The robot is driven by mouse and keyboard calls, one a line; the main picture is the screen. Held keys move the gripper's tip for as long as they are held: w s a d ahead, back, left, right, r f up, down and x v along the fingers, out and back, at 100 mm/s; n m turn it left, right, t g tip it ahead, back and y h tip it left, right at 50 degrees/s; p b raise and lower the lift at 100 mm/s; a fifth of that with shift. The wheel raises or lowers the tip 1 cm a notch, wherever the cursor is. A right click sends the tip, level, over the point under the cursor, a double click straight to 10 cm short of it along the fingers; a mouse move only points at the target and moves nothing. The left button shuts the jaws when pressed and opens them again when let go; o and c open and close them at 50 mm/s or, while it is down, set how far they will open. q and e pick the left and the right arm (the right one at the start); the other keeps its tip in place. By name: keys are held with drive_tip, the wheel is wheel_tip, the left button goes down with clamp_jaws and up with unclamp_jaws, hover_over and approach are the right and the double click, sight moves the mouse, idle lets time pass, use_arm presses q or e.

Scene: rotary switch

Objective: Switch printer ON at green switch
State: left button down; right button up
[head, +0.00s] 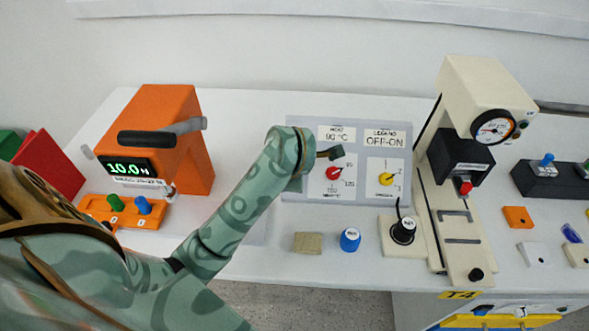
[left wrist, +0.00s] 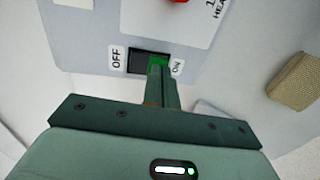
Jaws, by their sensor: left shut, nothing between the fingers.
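The switch (left wrist: 140,62) shows in the left wrist view, set in a light grey panel (left wrist: 90,50) between an OFF label and an ON label. Its OFF side is black and its ON side is green. My left gripper (left wrist: 160,78) is shut and empty. Its fingertips overlap the green ON side, partly hiding it; I cannot tell whether they touch. In the head view my left arm reaches over the left part of the panel (head: 350,198) and hides the switch. My right gripper is not in view. I cannot identify a printer.
The panel also carries a red knob (head: 333,173) and a yellow knob (head: 386,179). A tan block (head: 307,242) and a blue knob (head: 350,239) lie in front of it. An orange machine (head: 165,135) stands left and a cream press (head: 472,90) stands right.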

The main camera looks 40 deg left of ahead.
use_arm(q)
drive_tip(key=shift+f+t+b, duration=0.3)
drive_tip(key=shift+t+b, duration=0.1)
drive_tip(key=shift+b, duration=0.2)
drive_tip(key=shift+a+r+p, duration=0.1)
drive_tip(key=shift+r+p, duration=0.65)
drive_tip(key=shift+p, duration=0.15)
